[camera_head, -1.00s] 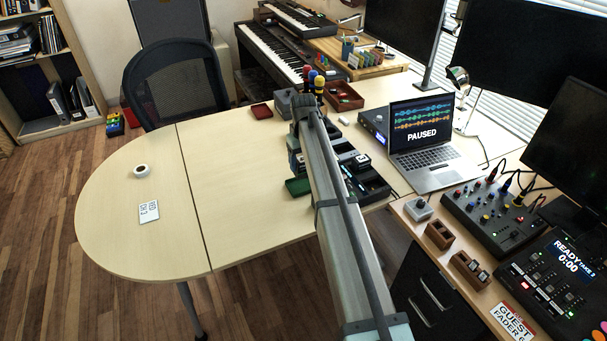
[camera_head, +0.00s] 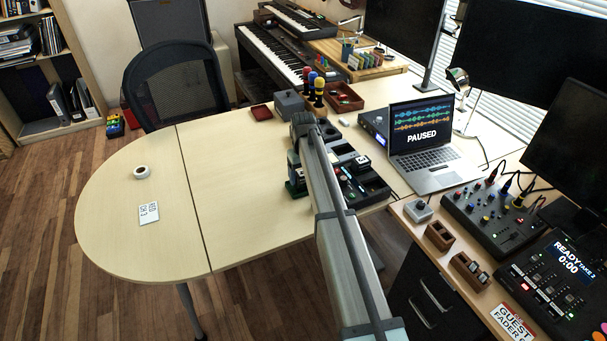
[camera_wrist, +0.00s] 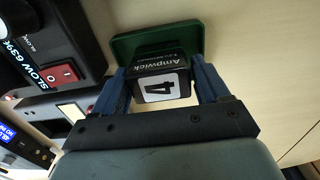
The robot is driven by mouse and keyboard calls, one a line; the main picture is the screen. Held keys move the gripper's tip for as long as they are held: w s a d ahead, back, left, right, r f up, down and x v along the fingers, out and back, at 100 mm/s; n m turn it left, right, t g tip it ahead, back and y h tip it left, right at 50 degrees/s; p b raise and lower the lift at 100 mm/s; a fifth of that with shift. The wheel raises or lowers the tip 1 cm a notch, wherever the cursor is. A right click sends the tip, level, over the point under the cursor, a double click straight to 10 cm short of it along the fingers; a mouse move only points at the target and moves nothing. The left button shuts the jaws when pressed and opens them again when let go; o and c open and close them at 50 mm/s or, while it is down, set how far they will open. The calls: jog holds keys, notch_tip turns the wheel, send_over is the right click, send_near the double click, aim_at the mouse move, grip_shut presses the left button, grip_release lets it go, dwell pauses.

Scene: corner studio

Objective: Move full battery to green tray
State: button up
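A dark battery (camera_wrist: 162,76) labelled "Ampwick" with a large 4 is between the blue fingers of my gripper (camera_wrist: 163,88) in the wrist view. Both fingers lie against its sides, so my gripper is shut on it. The green tray (camera_wrist: 124,46) shows behind and around the battery's far end. In the head view the tray (camera_head: 296,192) is at the desk's edge, directly below my gripper (camera_head: 294,172), partly hidden by it. I cannot tell whether the battery touches the tray's floor. No charge reading is visible on the battery.
A black charger (camera_head: 362,190) stands right of the tray; its red switch (camera_wrist: 68,72) is close to my gripper in the wrist view.

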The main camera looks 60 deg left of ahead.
jog(key=o, duration=0.3)
notch_tip(320, 180, up, 12)
jog(key=shift+r, duration=0.15)
dwell(0.5)
